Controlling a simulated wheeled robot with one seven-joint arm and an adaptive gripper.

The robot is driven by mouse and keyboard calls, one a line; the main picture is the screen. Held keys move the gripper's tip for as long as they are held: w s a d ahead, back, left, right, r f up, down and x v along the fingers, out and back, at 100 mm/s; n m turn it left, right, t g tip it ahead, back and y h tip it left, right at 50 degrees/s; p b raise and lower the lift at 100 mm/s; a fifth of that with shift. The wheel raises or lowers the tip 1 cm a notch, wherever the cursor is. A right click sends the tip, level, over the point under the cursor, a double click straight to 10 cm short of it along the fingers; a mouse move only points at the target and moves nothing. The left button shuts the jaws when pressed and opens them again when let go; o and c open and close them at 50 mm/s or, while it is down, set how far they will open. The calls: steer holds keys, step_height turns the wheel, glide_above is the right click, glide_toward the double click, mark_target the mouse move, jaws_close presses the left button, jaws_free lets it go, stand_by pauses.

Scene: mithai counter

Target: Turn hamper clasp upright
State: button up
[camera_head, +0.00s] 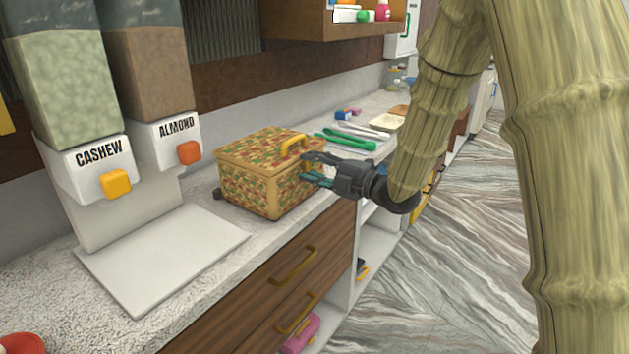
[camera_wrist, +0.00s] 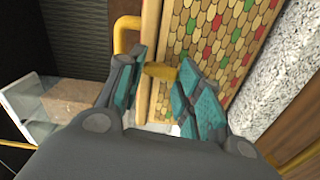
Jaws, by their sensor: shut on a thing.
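The clasp (camera_wrist: 160,72) is a small yellow-brown piece at the lid's edge, lying crosswise between my fingers. My gripper (camera_head: 312,169) is at the hamper's right side, its teal-padded fingers on either side of the clasp. The wrist view shows the fingers (camera_wrist: 160,92) closed in around the clasp. The clasp is hidden by my gripper in the head view.
The cashew dispenser (camera_head: 99,168) and almond dispenser (camera_head: 170,142) stand left of the hamper, with a white board (camera_head: 160,250) in front. Green tongs (camera_head: 345,141) lie behind my gripper. Drawers with brass handles (camera_head: 293,264) are below the counter edge.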

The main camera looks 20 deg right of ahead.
steer(key=shift+f+n+b, duration=0.2)
steer(key=shift+n+b, duration=0.4)
steer(key=shift+b, duration=0.2)
steer(key=shift+r+n, duration=0.15)
steer(key=shift+n, duration=0.15)
steer(key=o, duration=1)
steer(key=shift+a, duration=0.1)
steer(key=shift+o, duration=0.2)
steer(key=shift+s, duration=0.1)
steer(key=v, duration=1.2)
